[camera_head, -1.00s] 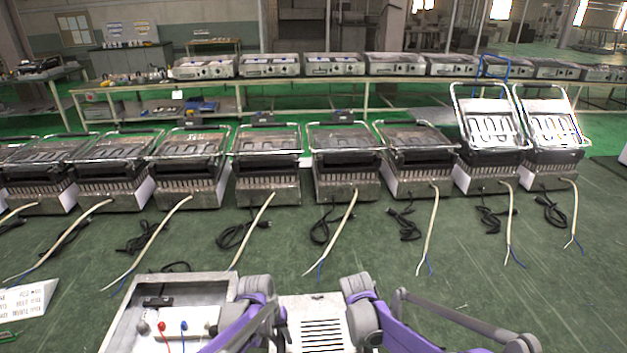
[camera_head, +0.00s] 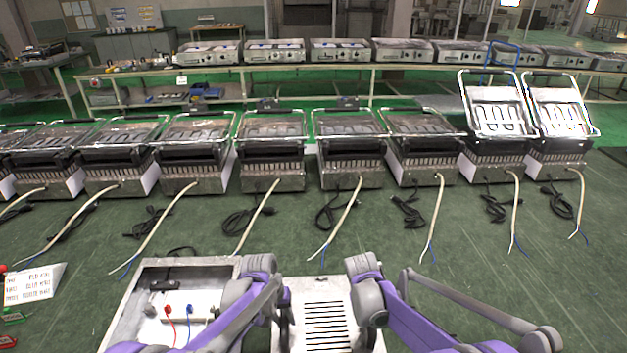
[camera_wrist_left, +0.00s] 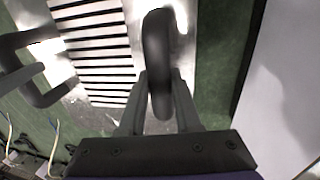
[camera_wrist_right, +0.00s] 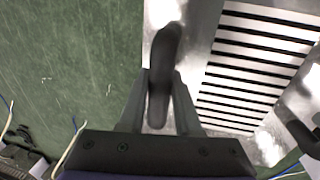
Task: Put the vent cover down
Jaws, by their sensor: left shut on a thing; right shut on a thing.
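The vent cover (camera_head: 324,308), a shiny metal panel with dark slots, is at the bottom centre of the head view. It has a dark handle on each side. In the left wrist view, my left gripper (camera_wrist_left: 158,88) is shut on one dark handle (camera_wrist_left: 157,40), with the slots to the left. In the right wrist view, my right gripper (camera_wrist_right: 160,88) is shut on the other handle (camera_wrist_right: 166,50), with the slots to the right. In the head view my purple arms partly hide the handles and fingers. I cannot tell the cover's height above the floor.
An open metal box (camera_head: 140,318) with a red and a blue lead lies left of the cover. A printed sign (camera_head: 34,284) is at the far left.

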